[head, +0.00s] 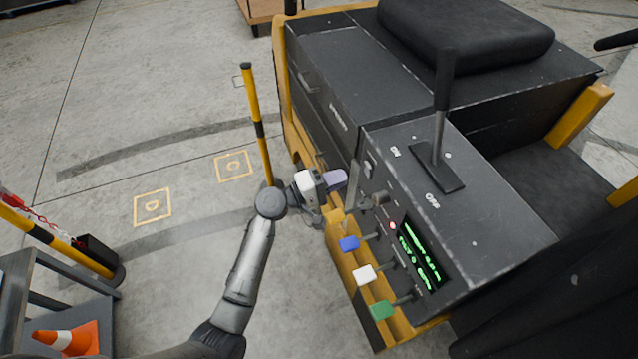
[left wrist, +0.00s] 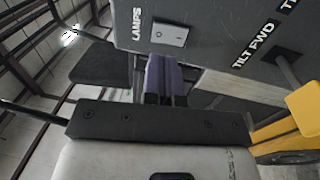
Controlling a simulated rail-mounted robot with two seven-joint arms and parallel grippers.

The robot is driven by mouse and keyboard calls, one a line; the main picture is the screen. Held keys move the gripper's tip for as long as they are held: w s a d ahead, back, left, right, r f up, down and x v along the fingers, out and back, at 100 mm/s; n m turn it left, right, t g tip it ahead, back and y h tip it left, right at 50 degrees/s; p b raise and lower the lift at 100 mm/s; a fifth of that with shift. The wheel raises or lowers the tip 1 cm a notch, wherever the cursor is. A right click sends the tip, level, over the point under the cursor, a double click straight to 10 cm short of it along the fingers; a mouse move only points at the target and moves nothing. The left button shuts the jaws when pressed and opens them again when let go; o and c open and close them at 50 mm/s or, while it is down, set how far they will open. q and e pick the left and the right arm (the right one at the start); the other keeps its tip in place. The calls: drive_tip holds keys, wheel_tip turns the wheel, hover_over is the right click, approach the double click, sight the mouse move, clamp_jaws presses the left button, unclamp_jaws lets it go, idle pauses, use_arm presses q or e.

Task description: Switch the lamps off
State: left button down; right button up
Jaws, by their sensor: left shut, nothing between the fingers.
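The lamp switch (left wrist: 170,32) is a pale rocker on the dark panel of the truck, beside the label LAMPS (left wrist: 137,25) in the left wrist view. In the head view the switch (head: 369,168) is small on the panel's side face. I cannot tell which way it is pressed. My left gripper (head: 342,178) is in front of that panel, close to the switch. Its purple fingers (left wrist: 164,66) are shut together and empty, just below the switch in the left wrist view. I cannot tell whether they touch the panel. My right gripper is not in view.
A tall black lever (head: 440,120) stands on the panel top between ON and OFF labels. A yellow-black post (head: 257,120) stands behind my left arm.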

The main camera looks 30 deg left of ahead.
use_arm(q)
drive_tip(key=shift+x, duration=2.6)
drive_tip(key=p, duration=0.2)
drive_tip(key=g+y+p, duration=0.1)
drive_tip(key=p, duration=0.2)
drive_tip(key=shift+w+d+r+g, duration=0.15)
drive_tip(key=shift+w+d+g, duration=0.05)
drive_tip(key=shift+g, duration=0.1)
drive_tip(key=shift+s+a+r+p, duration=0.1)
drive_tip(key=shift+s+r+p, duration=0.05)
drive_tip(key=shift+p, duration=0.15)
approach(367, 168)
drive_tip(key=v, duration=0.4)
drive_tip(key=shift+v, duration=1.05)
